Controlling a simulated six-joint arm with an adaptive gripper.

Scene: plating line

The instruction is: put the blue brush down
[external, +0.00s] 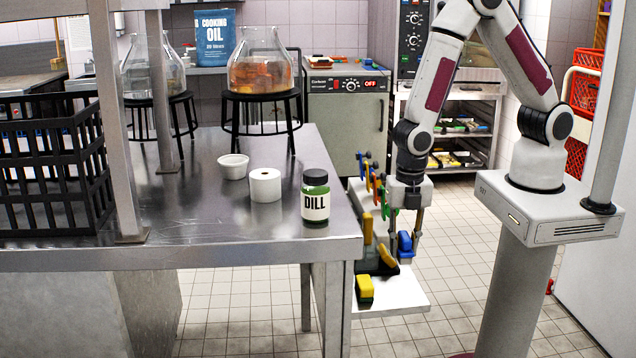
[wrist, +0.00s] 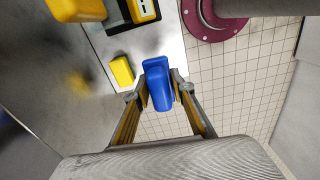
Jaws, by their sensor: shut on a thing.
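The blue brush (wrist: 158,82) is between the two fingers of my gripper (wrist: 161,96) in the wrist view, and my gripper is shut on it. In the external view the blue brush (external: 405,242) shows low between the fingers of my gripper (external: 404,236), beside the right end of the steel table. It hangs by the small white shelf (external: 405,293). I cannot tell whether the brush touches the shelf. Part of the brush is hidden by the fingers.
A yellow block (external: 364,289) lies near the shelf's front edge; it also shows in the wrist view (wrist: 122,70). Other coloured handles (external: 378,190) stand behind. The steel table (external: 215,225) bears a dill jar (external: 315,197), a white roll (external: 265,185) and a black crate (external: 50,165).

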